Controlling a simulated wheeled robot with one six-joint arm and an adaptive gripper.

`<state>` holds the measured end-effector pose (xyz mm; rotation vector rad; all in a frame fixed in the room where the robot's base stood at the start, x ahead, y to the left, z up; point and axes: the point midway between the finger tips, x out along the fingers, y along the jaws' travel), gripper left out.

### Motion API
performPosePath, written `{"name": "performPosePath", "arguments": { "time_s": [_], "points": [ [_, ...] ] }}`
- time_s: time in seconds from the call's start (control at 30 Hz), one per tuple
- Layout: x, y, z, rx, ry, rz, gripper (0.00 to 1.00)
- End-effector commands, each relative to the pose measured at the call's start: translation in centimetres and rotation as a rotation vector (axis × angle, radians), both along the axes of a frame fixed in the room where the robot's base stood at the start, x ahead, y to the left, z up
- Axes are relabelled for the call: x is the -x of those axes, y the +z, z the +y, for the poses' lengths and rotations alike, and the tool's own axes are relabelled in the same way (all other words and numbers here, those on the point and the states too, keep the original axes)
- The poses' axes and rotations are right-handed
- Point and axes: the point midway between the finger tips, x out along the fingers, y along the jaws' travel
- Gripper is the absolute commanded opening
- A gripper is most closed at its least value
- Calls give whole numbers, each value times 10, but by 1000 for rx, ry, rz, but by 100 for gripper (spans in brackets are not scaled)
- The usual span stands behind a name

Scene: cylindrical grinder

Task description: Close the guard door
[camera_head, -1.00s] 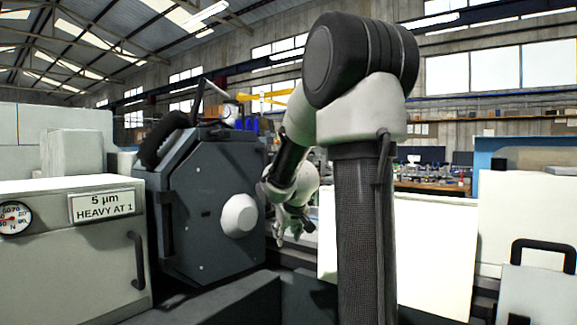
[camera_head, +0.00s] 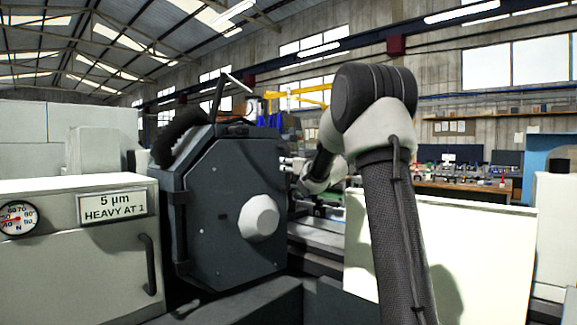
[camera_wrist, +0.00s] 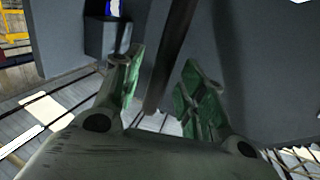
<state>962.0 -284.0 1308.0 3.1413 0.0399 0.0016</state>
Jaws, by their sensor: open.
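The dark grey angular cover (camera_head: 235,195) with a pale hub, apparently the guard door, stands upright left of the middle in the head view. Hinge-like fittings show along its left edge. How far open it is, I cannot tell. My gripper (camera_wrist: 160,64) is open in the wrist view, with green-padded fingers apart. A dark narrow bar (camera_wrist: 167,60) shows between the fingers, beside a broad grey panel (camera_wrist: 265,65); I cannot tell whether the fingers touch the bar. In the head view my wrist is just right of the cover and the fingertips are not clear.
A cream cabinet (camera_head: 60,260) with a black handle (camera_head: 150,265) and a "5 µm" label stands at left. A large cream panel (camera_head: 480,250) stands at right, behind my arm. The grinder bed (camera_head: 315,235) runs between the cover and that panel.

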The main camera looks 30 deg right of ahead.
Motion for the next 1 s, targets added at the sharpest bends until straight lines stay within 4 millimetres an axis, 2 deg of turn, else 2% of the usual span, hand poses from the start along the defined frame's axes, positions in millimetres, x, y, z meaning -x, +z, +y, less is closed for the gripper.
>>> {"name": "performPosePath", "arguments": {
  "time_s": [0.1, 0.2, 0.47, 0.57, 0.7, 0.9, 1.0],
  "points": [
    [-15, 0, 1, 0, 0, 1, 41],
    [-22, 0, 0, 0, 0, 0, 41],
    [-24, 0, 0, 0, -1, 1, 41],
    [-24, 0, 0, 0, -1, 1, 26],
    [-24, 0, 0, 0, -1, 1, 1],
    [-24, 0, 1, 0, -1, 1, 0],
    [-36, 0, 2, 0, -1, 1, 0]
  ]
}}
